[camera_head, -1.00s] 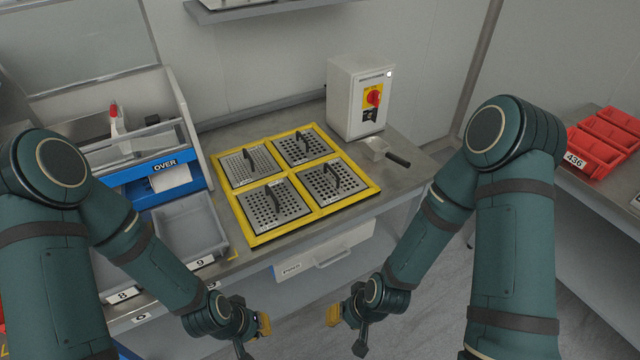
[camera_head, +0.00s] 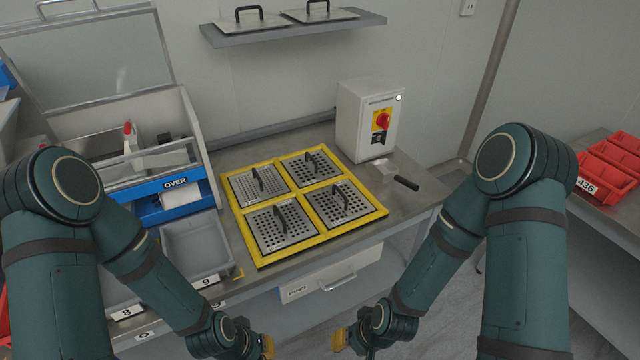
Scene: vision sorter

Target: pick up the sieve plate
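Several square metal sieve plates with black handles lie flat in a yellow frame (camera_head: 246,247) on the bench: one at back left (camera_head: 240,185), one at back right (camera_head: 298,167), one at front left (camera_head: 268,233) and one at front right (camera_head: 328,212). Two more plates with black handles, one at left (camera_head: 238,25) and one at right (camera_head: 335,15), rest on the wall shelf. My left gripper (camera_head: 266,346) and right gripper (camera_head: 340,340) are low in front of the bench, apart from all plates. Their fingers are partly cut off by the picture's lower edge.
A white switch box (camera_head: 365,122) with a red knob stands behind the frame. A black-handled scoop (camera_head: 405,183) lies beside it. Grey bins (camera_head: 194,246) and a sorter with a blue OVER front (camera_head: 165,190) stand at left. Red bins (camera_head: 612,160) are at far right.

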